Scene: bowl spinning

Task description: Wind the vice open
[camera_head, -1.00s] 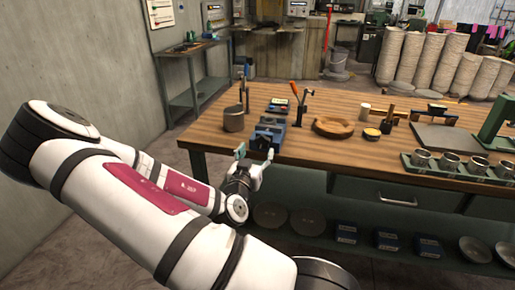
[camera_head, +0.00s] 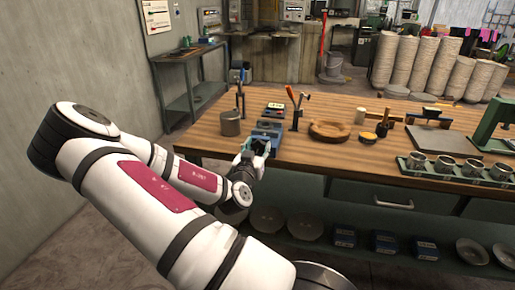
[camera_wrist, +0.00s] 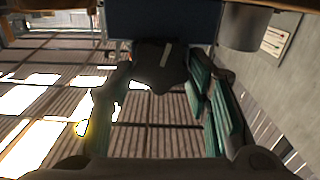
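The blue vice (camera_head: 268,133) sits at the front left edge of the wooden workbench. In the wrist view its blue body (camera_wrist: 165,20) fills the top middle. A dark vice handle part with a pale strip (camera_wrist: 160,65) sticks out from it towards me. My gripper (camera_head: 255,152) is at the front of the vice, at the bench edge. In the wrist view its teal-padded fingers (camera_wrist: 165,95) are spread apart, one on each side of the dark part. I see no clear grip on it; contact at the fingertips is hard to tell.
A grey metal cup (camera_head: 230,123) stands left of the vice; it also shows in the wrist view (camera_wrist: 243,27). A round wooden dish (camera_head: 330,130) and an orange-handled tool (camera_head: 294,100) are to the right. The floor in front of the bench is clear.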

